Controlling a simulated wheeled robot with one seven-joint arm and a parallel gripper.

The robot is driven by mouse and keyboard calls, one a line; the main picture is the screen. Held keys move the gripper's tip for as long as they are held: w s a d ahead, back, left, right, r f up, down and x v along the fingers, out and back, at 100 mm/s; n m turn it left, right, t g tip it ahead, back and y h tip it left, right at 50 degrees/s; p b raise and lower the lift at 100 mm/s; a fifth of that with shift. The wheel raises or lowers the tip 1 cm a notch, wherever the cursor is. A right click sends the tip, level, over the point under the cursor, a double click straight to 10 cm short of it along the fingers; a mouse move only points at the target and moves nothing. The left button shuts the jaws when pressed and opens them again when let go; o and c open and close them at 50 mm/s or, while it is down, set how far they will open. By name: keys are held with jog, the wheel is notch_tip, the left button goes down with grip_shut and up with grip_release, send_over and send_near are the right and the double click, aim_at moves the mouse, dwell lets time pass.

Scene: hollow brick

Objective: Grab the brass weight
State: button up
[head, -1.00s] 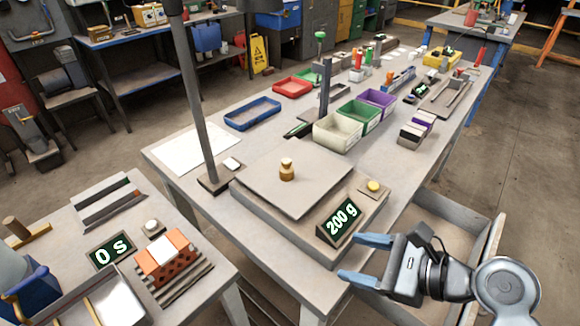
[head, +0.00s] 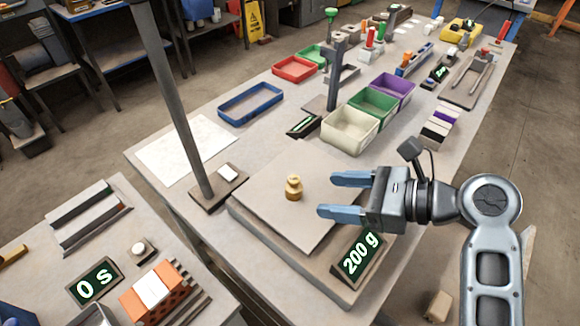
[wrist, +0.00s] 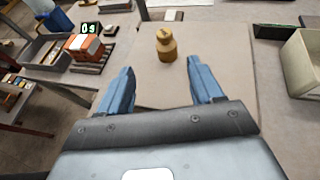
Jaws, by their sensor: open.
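The brass weight (head: 293,187) stands upright on the flat plate of the scale (head: 262,206). The scale's display (head: 362,255) reads 200 g. My gripper (head: 338,196) is open and empty, just to the right of the weight, its blue fingers pointing toward it. In the wrist view the weight (wrist: 166,45) stands ahead of the open fingers (wrist: 160,84), roughly centred between them and apart from both.
A dark post (head: 172,95) rises left of the scale. A cream bin (head: 349,131), green bin (head: 374,105) and purple bin (head: 394,86) stand behind it. A side table at lower left holds a brick (head: 150,292) and a timer (head: 95,282) reading 0 s.

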aim_at(300, 188)
jog(key=shift+w+a+f, duration=0.1)
jog(key=shift+w+a, duration=0.15)
jog(key=shift+x, duration=0.9)
jog(key=shift+w+p+x, duration=0.2)
jog(key=shift+x, duration=1.15)
jog(key=shift+w+p+x, duration=0.15)
jog(key=shift+x, duration=1.2)
jog(key=shift+d, duration=0.2)
jog(key=shift+c, duration=0.2)
grip_shut()
